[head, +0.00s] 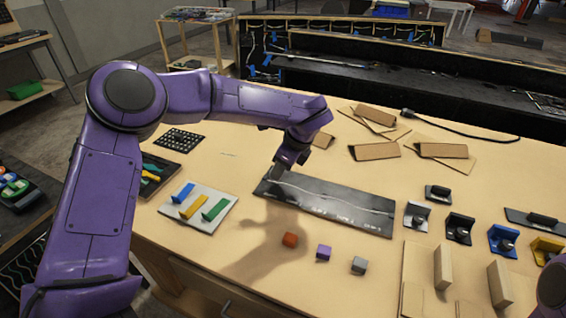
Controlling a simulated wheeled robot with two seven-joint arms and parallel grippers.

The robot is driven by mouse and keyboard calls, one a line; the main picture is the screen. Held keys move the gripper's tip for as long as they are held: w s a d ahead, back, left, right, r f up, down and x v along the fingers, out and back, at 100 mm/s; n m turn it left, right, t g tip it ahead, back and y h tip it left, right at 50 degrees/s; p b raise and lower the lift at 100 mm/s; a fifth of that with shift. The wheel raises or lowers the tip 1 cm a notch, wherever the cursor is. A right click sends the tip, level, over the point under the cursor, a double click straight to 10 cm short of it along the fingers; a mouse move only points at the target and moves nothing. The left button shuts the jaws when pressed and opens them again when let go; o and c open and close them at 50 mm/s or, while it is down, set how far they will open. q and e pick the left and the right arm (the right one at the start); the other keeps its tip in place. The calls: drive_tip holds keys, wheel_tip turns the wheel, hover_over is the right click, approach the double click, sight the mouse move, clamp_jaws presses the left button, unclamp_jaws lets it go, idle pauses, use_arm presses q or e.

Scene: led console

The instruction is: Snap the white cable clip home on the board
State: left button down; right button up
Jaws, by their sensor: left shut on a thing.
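The dark board (345,213) lies flat on the wooden table, with a thin pale cable running along its length and small white marks near its front edge. My left gripper (281,172) points down at the board's back left end and is shut, seemingly on the white cable clip. The clip is too small and too covered by the fingers to make out, and I cannot tell whether it touches the board. Only a purple piece of my right arm shows at the lower right edge; its gripper is out of view.
A white plate with blue, yellow and green bars (217,209) lies left of the board. Several brackets and wooden blocks (443,267) stand right. Cardboard pieces (376,151) and a black cable (450,130) lie behind.

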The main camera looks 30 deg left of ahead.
use_arm(q)
drive_tip(key=shift+w+f, duration=0.6)
drive_tip(key=shift+w, duration=0.2)
drive_tip(key=shift+s+r, duration=0.25)
drive_tip(key=shift+s, duration=0.15)
drive_tip(key=shift+w+f+b, duration=0.1)
drive_tip(key=shift+f+b, duration=0.05)
drive_tip(key=shift+b, duration=0.15)
use_arm(e)
drive_tip(key=shift+w+f, duration=0.4)
drive_tip(key=shift+f, duration=0.1)
use_arm(q)
drive_tip(key=shift+w, duration=0.1)
use_arm(e)
drive_tip(key=shift+f, duration=0.2)
use_arm(q)
drive_tip(key=shift+f+b, duration=1.1)
drive_tip(key=shift+b, duration=0.3)
use_arm(e)
drive_tip(key=shift+f, duration=1.25)
